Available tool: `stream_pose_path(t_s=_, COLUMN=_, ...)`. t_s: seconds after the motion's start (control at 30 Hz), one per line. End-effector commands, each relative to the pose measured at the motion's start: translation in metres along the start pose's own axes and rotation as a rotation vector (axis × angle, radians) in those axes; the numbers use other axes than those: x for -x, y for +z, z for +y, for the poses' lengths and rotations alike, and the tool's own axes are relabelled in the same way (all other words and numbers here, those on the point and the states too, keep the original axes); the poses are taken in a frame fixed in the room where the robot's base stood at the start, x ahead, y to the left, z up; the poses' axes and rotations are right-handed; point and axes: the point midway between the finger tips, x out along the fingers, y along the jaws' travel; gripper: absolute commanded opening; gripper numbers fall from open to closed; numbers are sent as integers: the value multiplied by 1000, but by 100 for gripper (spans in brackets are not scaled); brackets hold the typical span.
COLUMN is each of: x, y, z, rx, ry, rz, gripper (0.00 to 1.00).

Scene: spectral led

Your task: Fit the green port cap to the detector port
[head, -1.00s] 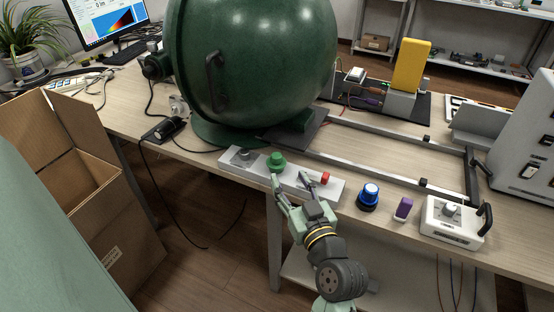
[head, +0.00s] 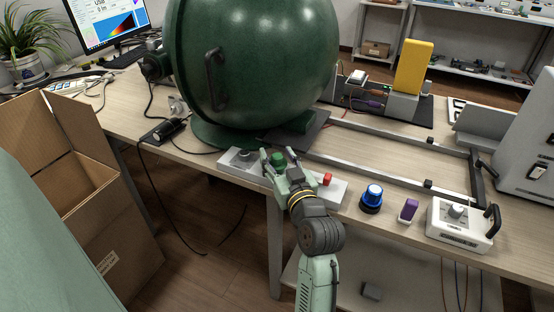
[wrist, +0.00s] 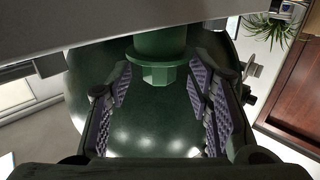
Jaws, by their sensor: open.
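The green port cap (head: 278,158) stands on the light grey rack plate (head: 335,193) at the table's front edge, between a grey knobbed piece (head: 244,156) and a red piece (head: 327,179). My gripper (head: 279,162) is open, with its fingertips on either side of the cap. In the wrist view the cap (wrist: 158,50) lies between the purple-padded fingers (wrist: 165,100), with gaps on both sides. The large green sphere (head: 262,60) stands behind the rack. I cannot make out the detector port for certain.
A blue-topped knob (head: 371,198), a purple piece (head: 408,210) and a white box with a dial (head: 459,224) stand to the right along the table. An open cardboard box (head: 84,200) is at the left. A rail frame (head: 400,150) lies behind.

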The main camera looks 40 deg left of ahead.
Motion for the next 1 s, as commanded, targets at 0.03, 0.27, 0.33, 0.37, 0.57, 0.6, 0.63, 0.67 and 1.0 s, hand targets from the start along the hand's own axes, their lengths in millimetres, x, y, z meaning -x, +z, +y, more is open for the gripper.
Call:
stream_pose_path(t_s=0.03, x=-5, y=-1, z=0, rx=0, ry=-1, rz=-2, gripper=47)
stream_pose_path(t_s=0.27, x=-11, y=1, z=0, rx=1, ry=1, rz=0, gripper=47)
stream_pose_path(t_s=0.33, x=-10, y=1, z=0, rx=1, ry=1, rz=0, gripper=47)
stream_pose_path(t_s=0.37, x=-10, y=1, z=0, rx=1, ry=1, rz=0, gripper=45)
stream_pose_path(t_s=0.57, x=-10, y=1, z=0, rx=1, ry=1, rz=-1, gripper=31)
stream_pose_path(t_s=0.6, x=-10, y=1, z=0, rx=1, ry=1, rz=-1, gripper=29)
stream_pose_path(t_s=0.63, x=-10, y=1, z=0, rx=1, ry=1, rz=-1, gripper=27)
stream_pose_path(t_s=0.67, x=-10, y=1, z=0, rx=1, ry=1, rz=-1, gripper=25)
stream_pose_path(t_s=1.0, x=-10, y=1, z=0, rx=1, ry=1, rz=0, gripper=12)
